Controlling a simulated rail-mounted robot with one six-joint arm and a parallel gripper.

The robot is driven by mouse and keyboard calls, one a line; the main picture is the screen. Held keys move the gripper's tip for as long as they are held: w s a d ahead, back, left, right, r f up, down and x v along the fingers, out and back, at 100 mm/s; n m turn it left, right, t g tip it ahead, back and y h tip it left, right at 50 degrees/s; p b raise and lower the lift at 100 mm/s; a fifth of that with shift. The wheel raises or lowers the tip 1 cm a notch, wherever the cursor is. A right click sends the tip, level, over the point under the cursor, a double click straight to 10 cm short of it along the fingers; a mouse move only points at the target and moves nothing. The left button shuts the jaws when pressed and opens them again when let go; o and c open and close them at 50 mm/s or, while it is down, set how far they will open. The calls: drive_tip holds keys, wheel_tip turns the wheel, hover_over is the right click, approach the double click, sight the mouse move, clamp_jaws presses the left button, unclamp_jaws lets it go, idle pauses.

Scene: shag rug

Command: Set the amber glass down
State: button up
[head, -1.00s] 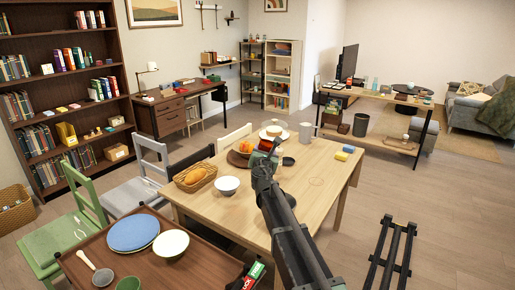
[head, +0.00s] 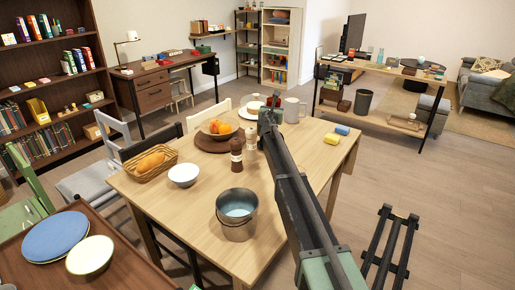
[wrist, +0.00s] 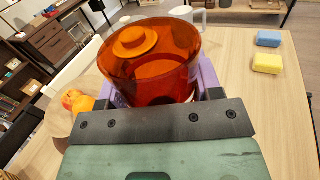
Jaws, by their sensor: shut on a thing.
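The amber glass (wrist: 155,65) is a clear orange tumbler, seen from above into its open rim in the wrist view. My gripper (wrist: 160,92) is shut on it, with a purple finger on each side. The glass's base is hidden behind the gripper. In the head view my gripper (head: 270,116) is over the far part of the wooden table (head: 310,165), and the glass is mostly hidden there. I cannot tell whether the glass touches the table.
Blue (head: 342,130) and yellow (head: 332,139) blocks lie right; table between is clear.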

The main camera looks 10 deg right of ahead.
drive_tip(key=shift+w+d, duration=0.15)
drive_tip(key=shift+d, duration=0.05)
drive_tip(key=shift+s+a+n, duration=0.15)
drive_tip(key=shift+s+n, duration=0.05)
drive_tip(key=shift+n, duration=0.1)
drive_tip(key=shift+s+a+f+b, duration=0.15)
drive_tip(key=shift+s+f+b, duration=0.05)
drive_tip(key=shift+b, duration=0.1)
wheel_tip(320, 180, down, 20)
drive_tip(key=b, duration=2)
drive_tip(key=shift+w+f, duration=0.1)
drive_tip(key=shift+r+p, duration=0.3)
drive_tip(key=shift+r, duration=0.05)
drive_tip(key=shift+f, duration=0.25)
drive_tip(key=o, duration=1)
drive_tip(key=shift+r, duration=0.1)
